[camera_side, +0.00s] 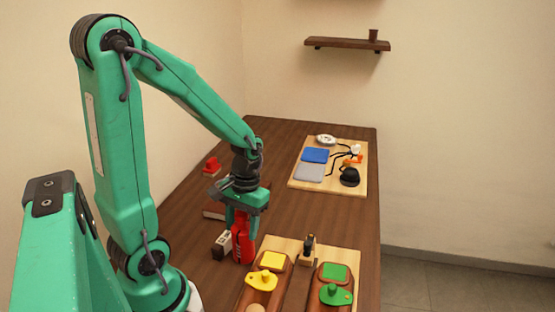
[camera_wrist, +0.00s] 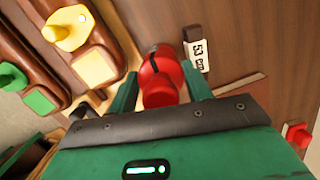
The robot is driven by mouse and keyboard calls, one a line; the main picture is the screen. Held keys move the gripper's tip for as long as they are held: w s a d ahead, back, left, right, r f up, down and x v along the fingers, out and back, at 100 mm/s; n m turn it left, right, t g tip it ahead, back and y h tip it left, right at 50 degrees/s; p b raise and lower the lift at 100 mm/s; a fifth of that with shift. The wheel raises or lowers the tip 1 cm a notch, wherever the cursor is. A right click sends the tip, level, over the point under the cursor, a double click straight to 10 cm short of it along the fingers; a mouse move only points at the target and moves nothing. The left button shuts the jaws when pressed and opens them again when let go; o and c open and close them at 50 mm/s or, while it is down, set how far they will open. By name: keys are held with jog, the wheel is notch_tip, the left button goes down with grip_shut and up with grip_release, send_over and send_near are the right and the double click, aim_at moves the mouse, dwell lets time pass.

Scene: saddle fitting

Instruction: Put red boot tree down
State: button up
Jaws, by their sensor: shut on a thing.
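The red boot tree (camera_side: 242,244) is between the fingers of my gripper (camera_side: 242,222), which is shut on it. In the side view it is upright, at or just above the wooden table; I cannot tell whether it touches. In the wrist view the red boot tree (camera_wrist: 160,78) sits between the two green fingers of my gripper (camera_wrist: 165,88). Its lower end is hidden in the wrist view.
A small block with a white label (camera_side: 222,244) stands close beside the red boot tree. A light board (camera_side: 297,243) with yellow (camera_side: 262,280) and green (camera_side: 337,294) pieces is at the front. A red piece (camera_side: 211,164) lies behind left. Another board (camera_side: 300,184) holds several items.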

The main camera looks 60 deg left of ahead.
aim_at(248, 224)
jog(key=shift+f, duration=0.15)
jog(key=o, duration=1.5)
notch_tip(248, 224, up, 12)
jog(key=w, duration=0.1)
jog(key=shift+w+a, duration=0.3)
jog(key=shift+w, duration=0.1)
jog(key=s+d+r+m+t, duration=0.2)
jog(key=d+r+m+t, duration=0.2)
jog(key=d+m+t, duration=0.1)
jog(key=d+t, duration=0.1)
jog(key=d, duration=0.1)
jog(key=shift+d+m+t+y, duration=0.3)
jog(key=shift+d+y, duration=0.1)
jog(key=shift+o, duration=0.4)
jog(key=shift+s+d+r+m+t, duration=0.1)
jog(key=shift+s+d+m+t, duration=0.05)
jog(key=shift+d+m+t, duration=0.2)
